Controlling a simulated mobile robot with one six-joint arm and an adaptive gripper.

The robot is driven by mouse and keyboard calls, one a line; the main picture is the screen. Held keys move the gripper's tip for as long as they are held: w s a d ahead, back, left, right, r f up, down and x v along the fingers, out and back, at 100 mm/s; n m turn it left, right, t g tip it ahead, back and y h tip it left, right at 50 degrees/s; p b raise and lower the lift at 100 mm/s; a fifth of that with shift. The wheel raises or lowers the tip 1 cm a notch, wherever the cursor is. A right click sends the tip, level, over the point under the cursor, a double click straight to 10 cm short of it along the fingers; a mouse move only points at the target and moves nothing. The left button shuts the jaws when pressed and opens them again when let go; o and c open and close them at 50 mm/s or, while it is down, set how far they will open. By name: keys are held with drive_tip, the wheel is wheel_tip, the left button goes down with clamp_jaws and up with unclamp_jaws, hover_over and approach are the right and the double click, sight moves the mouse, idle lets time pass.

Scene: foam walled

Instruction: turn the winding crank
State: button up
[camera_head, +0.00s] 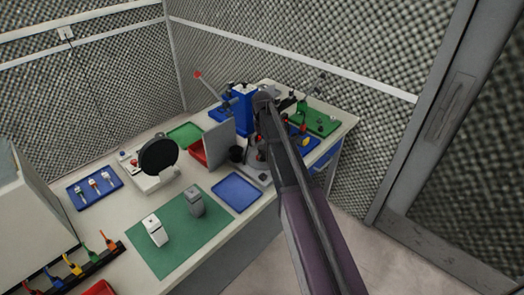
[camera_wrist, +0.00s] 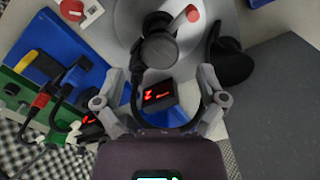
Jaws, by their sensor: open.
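My gripper (camera_wrist: 160,76) is open in the wrist view, its two fingers spread wide with nothing held between them. Beyond the fingertips stands a grey device with a dark round cylinder (camera_wrist: 160,48) and a short arm ending in a red knob (camera_wrist: 193,13). This red-knobbed arm looks like the winding crank, and it is apart from my fingers. A small black box with a lit red display (camera_wrist: 158,95) shows between the fingers. In the head view my arm covers the gripper and most of this device.
A black curved part (camera_wrist: 231,62) is near my right finger. The blue tray (camera_head: 237,192) is empty.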

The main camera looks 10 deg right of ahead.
sight(262, 153)
drive_tip(key=shift+f+b, duration=1.15)
drive_tip(key=shift+f, duration=0.3)
drive_tip(key=c, duration=1.1)
